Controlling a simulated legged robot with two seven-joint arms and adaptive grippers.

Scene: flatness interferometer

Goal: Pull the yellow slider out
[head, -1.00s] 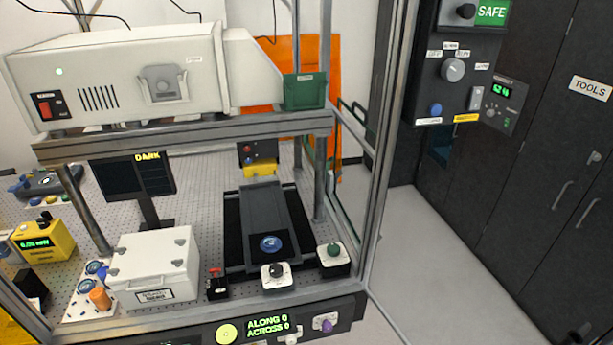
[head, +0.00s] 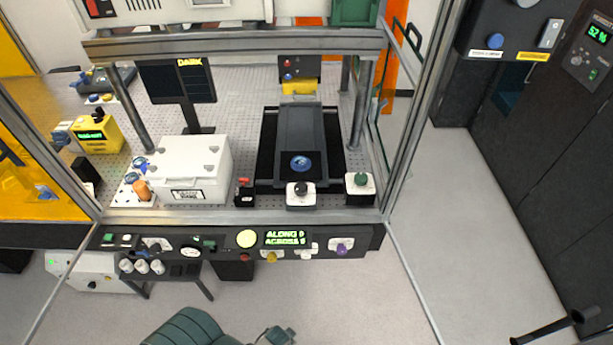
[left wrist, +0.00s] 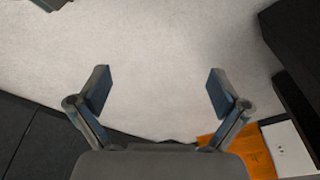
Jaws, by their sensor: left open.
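In the head view a small yellow knob on a pale plate (head: 271,257) sits on the dark front panel, below the round yellow button. A yellow block (head: 299,87) also shows under a black box behind the dark stage. I cannot tell for certain which of these is the yellow slider. My left gripper (left wrist: 160,92) is open and empty in the left wrist view, with pale floor between its fingers. No yellow part shows there. I cannot make out either gripper in the head view.
The dark front panel (head: 220,240) runs below the bench edge, with several knobs and a green readout. A white box (head: 185,165) and the dark stage (head: 300,130) stand on the bench. Metal frame posts flank it. A green padded seat (head: 195,328) is below.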

